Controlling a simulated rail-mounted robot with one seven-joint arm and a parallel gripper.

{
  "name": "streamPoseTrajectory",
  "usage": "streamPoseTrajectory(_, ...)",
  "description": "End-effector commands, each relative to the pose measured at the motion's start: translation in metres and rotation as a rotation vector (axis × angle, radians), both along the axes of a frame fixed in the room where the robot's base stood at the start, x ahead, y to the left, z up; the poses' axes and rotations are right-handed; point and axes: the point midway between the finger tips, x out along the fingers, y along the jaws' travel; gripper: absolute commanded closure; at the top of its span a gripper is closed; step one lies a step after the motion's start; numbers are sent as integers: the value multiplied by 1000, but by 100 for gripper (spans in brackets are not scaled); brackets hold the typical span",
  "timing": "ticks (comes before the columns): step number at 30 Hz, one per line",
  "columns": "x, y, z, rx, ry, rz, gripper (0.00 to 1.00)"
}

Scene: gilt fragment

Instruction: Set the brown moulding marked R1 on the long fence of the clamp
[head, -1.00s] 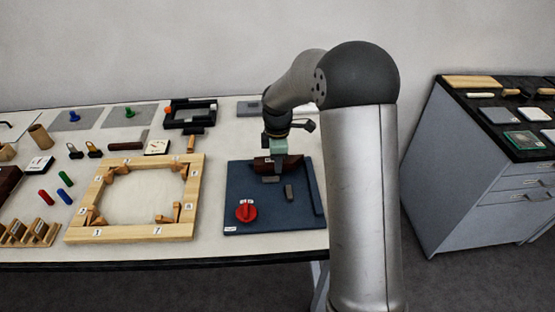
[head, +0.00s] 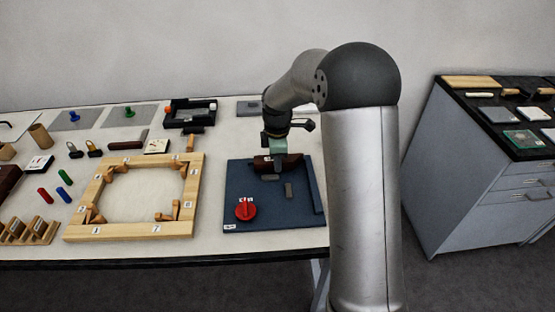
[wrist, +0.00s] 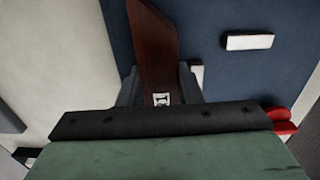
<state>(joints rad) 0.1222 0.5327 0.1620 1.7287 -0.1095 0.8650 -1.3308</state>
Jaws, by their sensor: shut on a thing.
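The brown moulding (head: 293,160) is held in my gripper (head: 277,168) over the back part of the dark blue clamp board (head: 262,212). In the wrist view the moulding (wrist: 153,45) runs up the picture from between my fingers (wrist: 160,88), with a small white marked label at the near end; the mark is too small to read surely. A raised dark blue bar (head: 319,192) runs along the board's right edge. I cannot tell whether the moulding touches the board; my gripper hides part of it.
A red knob (head: 246,210) stands at the board's front left. A small grey block (head: 289,190) stands mid-board; a lighter one (head: 270,178) is near my fingertips. A wooden frame (head: 128,232) lies left of the board. A black tray (head: 178,122) stands behind the frame.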

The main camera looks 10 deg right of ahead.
Motion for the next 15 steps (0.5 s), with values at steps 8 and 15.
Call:
streamPoseTrajectory(8,-7,-1,-22,2,32,-1,92)
streamPoseTrajectory(15,-7,-1,-23,2,30,-1,45)
